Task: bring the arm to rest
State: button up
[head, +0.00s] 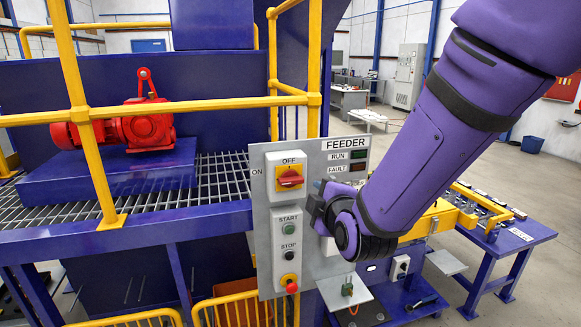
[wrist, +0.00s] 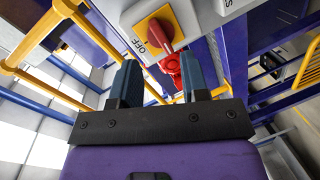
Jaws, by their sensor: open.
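My purple arm reaches in from the upper right of the head view, bent down toward the feeder panel (head: 325,180). My gripper (head: 316,208) is in front of that panel, just right of and below the red rotary switch (head: 290,178); its fingers are small and partly hidden there. In the wrist view my gripper (wrist: 160,62) shows two blue-grey fingers spread apart with nothing held between them. The red switch on its yellow plate (wrist: 160,30) lies beyond the fingertips, with OFF lettering beside it. I cannot tell whether the gripper touches the panel.
Yellow railings (head: 95,150) and a blue platform with a red motor (head: 125,125) stand at the left. START (head: 289,229) and STOP (head: 289,256) buttons and a red mushroom button (head: 290,284) sit below the switch. A blue table (head: 505,240) stands right. Open floor lies behind it.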

jog(key=s+d+r+m+g, duration=0.3)
jog(key=s+d+r+m, duration=0.15)
jog(key=d, duration=0.25)
jog(key=s+d+r+m+g, duration=0.3)
jog(key=s+d+m, duration=0.15)
jog(key=d, duration=0.25)
jog(key=s+d+r+m+g+h, duration=0.1)
jog(key=s+d+m, duration=0.3)
jog(key=s, duration=0.4)
jog(key=s+d+r+m+g+h, duration=0.1)
jog(key=s+d+m+g+h, duration=0.2)
jog(key=s, duration=0.4)
jog(key=d+m, duration=0.1)
jog(key=d, duration=0.1)
jog(key=shift+s+d+r, duration=0.3)
jog(key=shift+s, duration=0.05)
